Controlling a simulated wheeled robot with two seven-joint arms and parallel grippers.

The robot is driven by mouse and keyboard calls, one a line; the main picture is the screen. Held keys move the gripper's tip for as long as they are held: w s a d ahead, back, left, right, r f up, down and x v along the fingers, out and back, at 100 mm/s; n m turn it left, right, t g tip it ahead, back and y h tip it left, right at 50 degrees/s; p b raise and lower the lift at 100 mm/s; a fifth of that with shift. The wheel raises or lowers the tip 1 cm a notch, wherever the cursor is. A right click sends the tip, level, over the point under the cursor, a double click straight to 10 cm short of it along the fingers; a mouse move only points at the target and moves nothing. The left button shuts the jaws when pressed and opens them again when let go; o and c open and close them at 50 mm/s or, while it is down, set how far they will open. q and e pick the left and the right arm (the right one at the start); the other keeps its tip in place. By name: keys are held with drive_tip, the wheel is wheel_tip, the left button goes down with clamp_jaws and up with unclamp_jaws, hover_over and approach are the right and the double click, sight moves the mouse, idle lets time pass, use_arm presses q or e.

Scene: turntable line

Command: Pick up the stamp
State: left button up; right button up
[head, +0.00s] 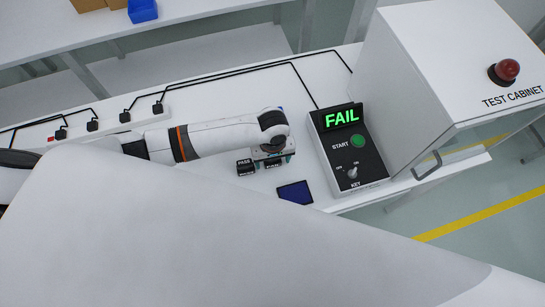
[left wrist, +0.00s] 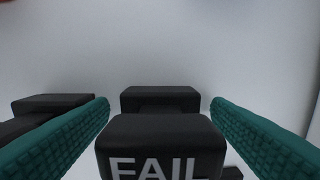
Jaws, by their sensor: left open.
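A black stamp marked FAIL (left wrist: 155,150) stands between the two teal fingers of my left gripper (left wrist: 160,103) in the left wrist view. The gripper is open, with a finger to each side of the stamp; I cannot tell whether either touches it. In the head view my left gripper (head: 272,155) points down over this stamp (head: 273,164), partly hiding it. A second black stamp, marked PASS (head: 245,167), stands just left of it. Black blocks also show at the left (left wrist: 52,104) and behind the FAIL stamp (left wrist: 160,97) in the left wrist view. My right gripper is out of view.
A dark blue pad (head: 295,192) lies on the white table in front of the stamps. A black control box (head: 348,150) with a green FAIL display and START button is to the right, beside the test cabinet (head: 440,65). Cables and plugs (head: 125,116) run along the back.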

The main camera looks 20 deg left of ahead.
use_arm(q)
drive_tip(key=c, duration=1.1)
wheel_tip(320, 180, up, 10)
drive_tip(key=shift+r+b, duration=0.1)
drive_tip(key=shift+b, duration=0.35)
